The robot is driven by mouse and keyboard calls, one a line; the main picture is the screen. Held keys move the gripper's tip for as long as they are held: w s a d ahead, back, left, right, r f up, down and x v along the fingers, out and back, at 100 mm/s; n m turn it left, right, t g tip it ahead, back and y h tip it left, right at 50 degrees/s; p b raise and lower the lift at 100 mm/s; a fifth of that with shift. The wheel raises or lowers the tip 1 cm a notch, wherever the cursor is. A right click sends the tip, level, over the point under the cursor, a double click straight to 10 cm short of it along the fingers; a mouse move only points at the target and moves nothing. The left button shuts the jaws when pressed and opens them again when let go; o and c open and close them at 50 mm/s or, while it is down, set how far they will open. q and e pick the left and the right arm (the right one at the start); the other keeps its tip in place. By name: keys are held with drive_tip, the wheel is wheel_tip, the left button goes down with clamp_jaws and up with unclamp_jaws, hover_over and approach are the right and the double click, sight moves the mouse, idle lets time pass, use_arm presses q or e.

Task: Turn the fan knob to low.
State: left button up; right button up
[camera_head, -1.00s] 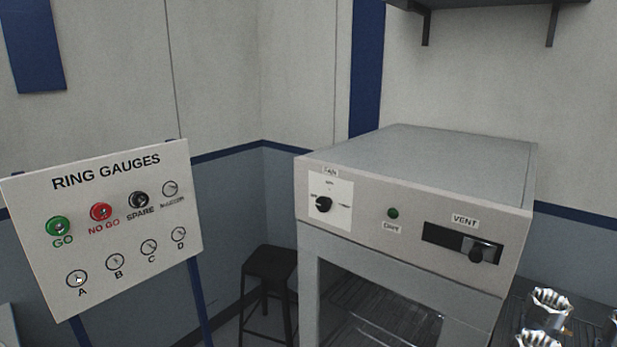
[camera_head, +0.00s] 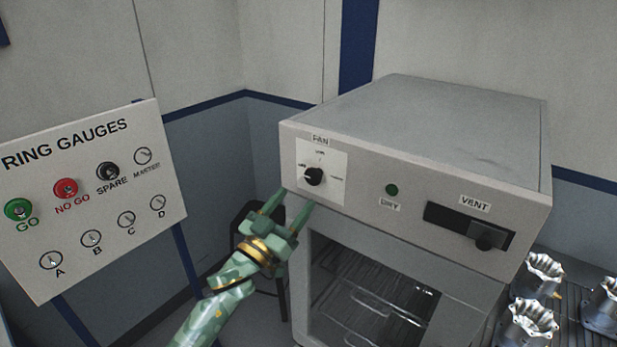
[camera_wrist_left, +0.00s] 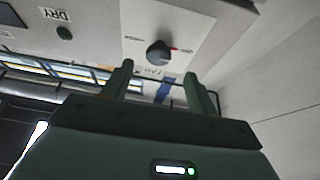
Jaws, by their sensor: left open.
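The fan knob (camera_head: 314,176) is a round black knob on a white plate marked FAN on the front of a grey oven (camera_head: 440,125). Its pointer seems turned toward the left mark; the small labels are hard to read. The knob also shows in the left wrist view (camera_wrist_left: 159,52), just beyond the fingers. My left gripper (camera_head: 293,200) is open and empty, below and slightly left of the knob, its fingertips apart from it. In the left wrist view its two fingers (camera_wrist_left: 158,78) stand apart with the knob ahead between them. My right gripper is not in view.
A green DRY button (camera_head: 391,190) and a VENT slider (camera_head: 485,236) are right of the knob. A RING GAUGES board (camera_head: 85,205) stands at left. A dark stool (camera_head: 243,215) is behind my arm. Several metal housings (camera_head: 530,325) are at the lower right.

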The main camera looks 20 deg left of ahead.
sight(311, 179)
use_arm(q)
drive_tip(key=x, duration=0.6)
drive_tip(key=shift+w+d+r, duration=0.15)
drive_tip(key=shift+w, duration=0.15)
drive_tip(key=shift+s, duration=0.1)
drive_tip(key=c, duration=1)
